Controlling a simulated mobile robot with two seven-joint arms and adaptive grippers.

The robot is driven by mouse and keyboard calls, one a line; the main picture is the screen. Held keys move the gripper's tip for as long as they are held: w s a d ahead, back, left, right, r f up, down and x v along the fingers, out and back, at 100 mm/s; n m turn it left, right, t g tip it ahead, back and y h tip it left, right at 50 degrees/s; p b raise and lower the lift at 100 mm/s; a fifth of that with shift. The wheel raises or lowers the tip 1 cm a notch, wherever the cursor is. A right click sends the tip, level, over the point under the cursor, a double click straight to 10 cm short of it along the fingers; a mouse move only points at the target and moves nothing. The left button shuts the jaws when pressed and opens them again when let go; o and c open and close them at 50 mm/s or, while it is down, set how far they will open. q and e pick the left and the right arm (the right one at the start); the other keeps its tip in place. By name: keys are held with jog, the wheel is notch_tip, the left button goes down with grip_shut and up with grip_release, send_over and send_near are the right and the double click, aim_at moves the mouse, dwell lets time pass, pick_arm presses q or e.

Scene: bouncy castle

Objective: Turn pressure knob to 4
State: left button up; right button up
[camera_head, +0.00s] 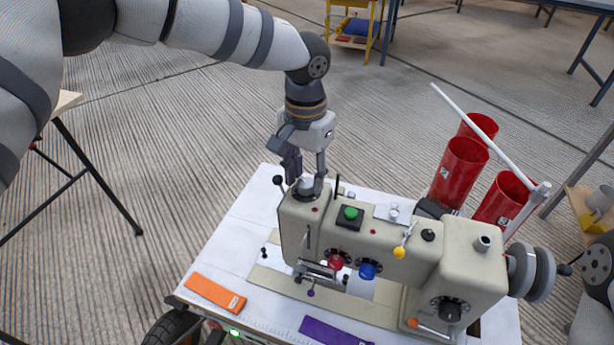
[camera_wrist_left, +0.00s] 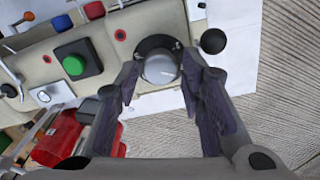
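The pressure knob is a silver-grey round knob on a dark ring, on top of the sewing machine's left end. It shows in the wrist view (camera_wrist_left: 160,69) and, partly hidden by my fingers, in the head view (camera_head: 306,184). The sewing machine (camera_head: 455,262) is beige and stands on a white table. My left gripper (camera_head: 306,176) points down over the knob, with one finger on each side. In the wrist view the fingers (camera_wrist_left: 160,72) are spread, with narrow gaps to the knob. No numbers are readable on the knob. My right gripper is not in view.
A green button (camera_head: 350,213), a red knob (camera_head: 336,262), a blue knob (camera_head: 367,270) and a yellow-tipped lever (camera_head: 400,252) are on the machine. Red cylinders (camera_head: 458,170) and a white rod (camera_head: 480,130) stand behind it. An orange strip (camera_head: 214,292) and a purple strip (camera_head: 332,331) lie in front.

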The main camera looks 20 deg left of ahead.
pick_arm(q)
jog(key=shift+f, duration=0.5)
grip_shut()
jog(key=shift+r, duration=0.1)
